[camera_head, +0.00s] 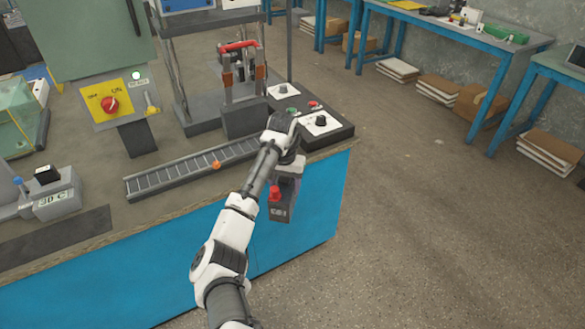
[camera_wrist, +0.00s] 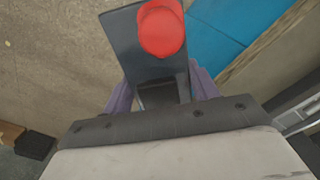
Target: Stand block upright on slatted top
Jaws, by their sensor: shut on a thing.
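My gripper (camera_head: 287,180) is shut on a dark grey block (camera_head: 281,211) with a red knob (camera_head: 275,194) on it. The block is held in front of the bench's blue front panel, below the level of the bench top. In the wrist view the block (camera_wrist: 122,38) sits between the purple fingers (camera_wrist: 163,90), its red knob (camera_wrist: 161,28) toward the camera. The slatted top (camera_head: 160,177) is a long dark ladder-like strip on the bench, left of my gripper.
A control box (camera_head: 320,124) with knobs stands at the bench's right corner, close behind my wrist. A frame with a red-handled device (camera_head: 238,85) stands behind the slatted strip. A grey unit (camera_head: 55,195) is at left. Open floor (camera_head: 420,230) lies to the right.

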